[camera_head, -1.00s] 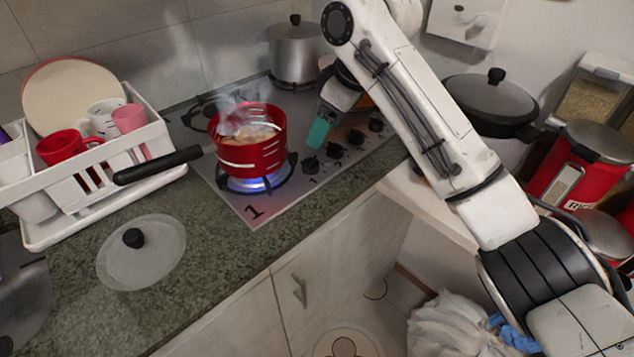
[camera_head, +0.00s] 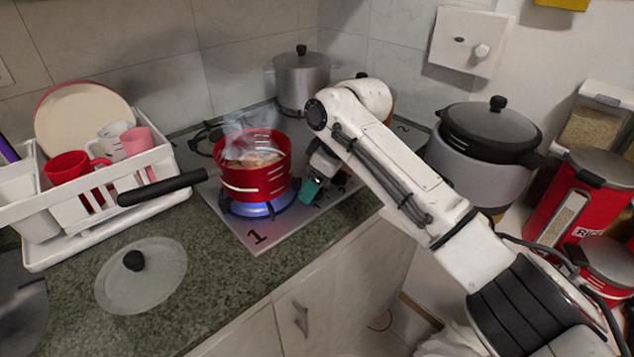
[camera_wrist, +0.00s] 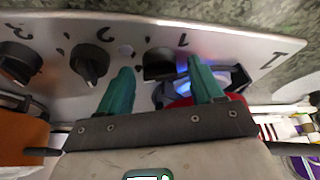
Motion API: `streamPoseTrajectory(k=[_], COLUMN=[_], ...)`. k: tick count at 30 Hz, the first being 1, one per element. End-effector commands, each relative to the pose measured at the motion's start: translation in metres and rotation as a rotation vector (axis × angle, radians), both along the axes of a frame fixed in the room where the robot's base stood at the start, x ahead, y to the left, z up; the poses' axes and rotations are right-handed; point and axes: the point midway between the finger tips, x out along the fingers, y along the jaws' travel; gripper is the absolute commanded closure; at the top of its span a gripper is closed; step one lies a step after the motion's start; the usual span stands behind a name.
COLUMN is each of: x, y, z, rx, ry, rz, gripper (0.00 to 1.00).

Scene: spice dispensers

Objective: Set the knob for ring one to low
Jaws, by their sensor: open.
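The knob for ring one (camera_wrist: 160,66) is black, beside the printed 1 on the steel hob. In the wrist view it lies between the two teal fingers of my gripper (camera_wrist: 160,72), which are open and spread to either side. I cannot tell whether they touch it. In the head view my gripper (camera_head: 311,189) is low at the hob's front edge and hides this knob. Ring one has a blue flame (camera_head: 256,209) under a steaming red pot (camera_head: 255,182). The knob for ring two (camera_wrist: 90,62) is just left of my gripper in the wrist view.
A glass lid (camera_head: 150,285) lies on the counter (camera_head: 225,270). A steel pot (camera_head: 302,80) stands behind. The third knob (camera_wrist: 20,64) is farther left in the wrist view.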

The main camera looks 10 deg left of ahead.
Motion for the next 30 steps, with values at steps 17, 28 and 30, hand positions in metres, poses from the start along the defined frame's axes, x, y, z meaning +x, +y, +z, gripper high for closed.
streamPoseTrajectory(k=[17,28,30], x=[0.0000,0.0000,-0.0002], y=[0.0007,0.0007,0.0008], z=[-0.0013,-0.0010,-0.0008], rx=[0.000,0.000,0.000], ry=[0.000,0.000,0.001], rz=[0.000,-0.001,-0.005], gripper=[0.61,0.90,0.90])
